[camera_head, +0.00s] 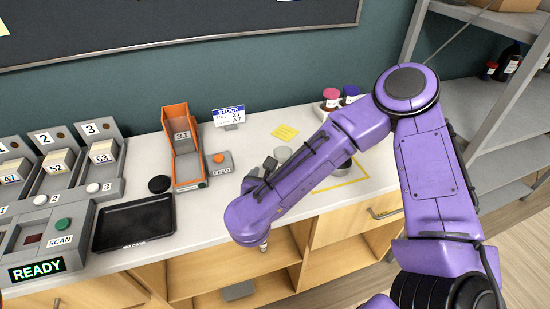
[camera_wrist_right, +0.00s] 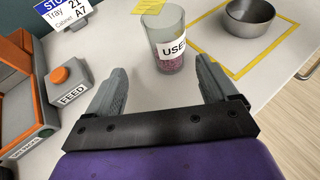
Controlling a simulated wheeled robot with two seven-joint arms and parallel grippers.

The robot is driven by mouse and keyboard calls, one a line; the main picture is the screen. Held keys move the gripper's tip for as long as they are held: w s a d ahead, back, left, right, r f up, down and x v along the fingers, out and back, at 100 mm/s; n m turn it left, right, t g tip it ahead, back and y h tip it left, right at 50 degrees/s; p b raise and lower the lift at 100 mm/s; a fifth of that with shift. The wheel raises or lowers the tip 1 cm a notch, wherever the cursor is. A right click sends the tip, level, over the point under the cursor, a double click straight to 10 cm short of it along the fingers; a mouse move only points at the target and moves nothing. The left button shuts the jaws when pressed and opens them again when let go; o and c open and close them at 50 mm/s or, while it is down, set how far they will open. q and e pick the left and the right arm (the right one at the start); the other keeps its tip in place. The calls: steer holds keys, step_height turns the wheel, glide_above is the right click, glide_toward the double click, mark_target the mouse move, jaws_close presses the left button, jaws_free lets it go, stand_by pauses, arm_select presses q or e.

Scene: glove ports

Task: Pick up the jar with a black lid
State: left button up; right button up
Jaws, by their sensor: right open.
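I cannot make out a jar with a black lid for certain. A flat black round object (camera_head: 160,184) lies on the counter left of the orange chute; no jar body shows under it. Two small jars stand at the back, one with a pink lid (camera_head: 330,94) and one with a dark blue lid (camera_head: 350,91). My right gripper (camera_wrist_right: 161,72) is open and empty over the counter, its fingers pointing toward a clear cup labelled USED (camera_wrist_right: 165,48). The cup stands beyond the fingertips. In the head view my right arm partly covers this area. My left gripper is out of view.
The orange chute (camera_head: 178,140) and FEED button box (camera_head: 219,163) stand left of my right gripper. A metal bowl (camera_wrist_right: 250,16) sits inside a yellow outline. A black tray (camera_head: 134,224) lies front left. Dark bottles (camera_head: 506,60) stand on the right shelf.

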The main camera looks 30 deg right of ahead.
steer(key=p+x, duration=0.1)
steer(key=x, duration=0.1)
steer(key=p+x, duration=0.1)
steer(key=x, duration=0.2)
steer(key=d+p+x, duration=0.1)
steer(key=x, duration=0.2)
steer(key=shift+s+r, duration=0.3)
steer(key=shift+s, duration=0.1)
steer(key=shift+w+d+f, duration=0.15)
steer(key=shift+d+f, duration=0.05)
steer(key=shift+a, duration=0.1)
steer(key=c, duration=1.1)
